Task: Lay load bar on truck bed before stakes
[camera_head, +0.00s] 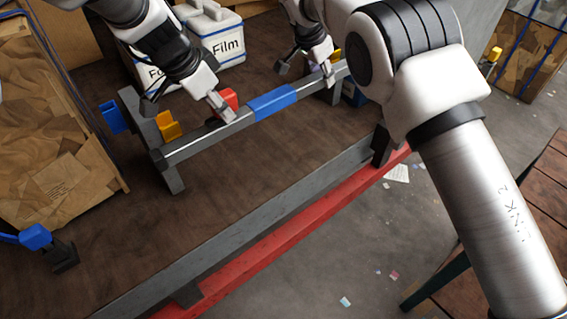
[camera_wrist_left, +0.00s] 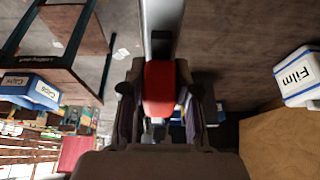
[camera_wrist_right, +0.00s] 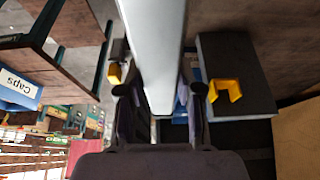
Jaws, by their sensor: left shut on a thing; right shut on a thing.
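The load bar (camera_head: 205,137) is long and grey with a blue middle band (camera_head: 272,102). It lies across dark end supports (camera_head: 155,135) with yellow and blue clips; I cannot tell whether it rests on them or is just above. My left gripper (camera_head: 222,108) is shut on the bar at a red part (camera_wrist_left: 160,85), left of the blue band. My right gripper (camera_head: 328,75) is shut on the bar near its right end; the pale bar (camera_wrist_right: 155,50) runs between its fingers. The brown deck (camera_head: 130,240) looks like the truck bed. A dark post (camera_head: 381,146) stands at its edge.
A white "Film" box (camera_head: 222,45) stands behind the bar. A crate of cardboard (camera_head: 50,150) is at left. A dark bracket with a blue top (camera_head: 37,237) is at lower left. A red rail (camera_head: 290,240) runs along the grey deck edge. The deck's front is clear.

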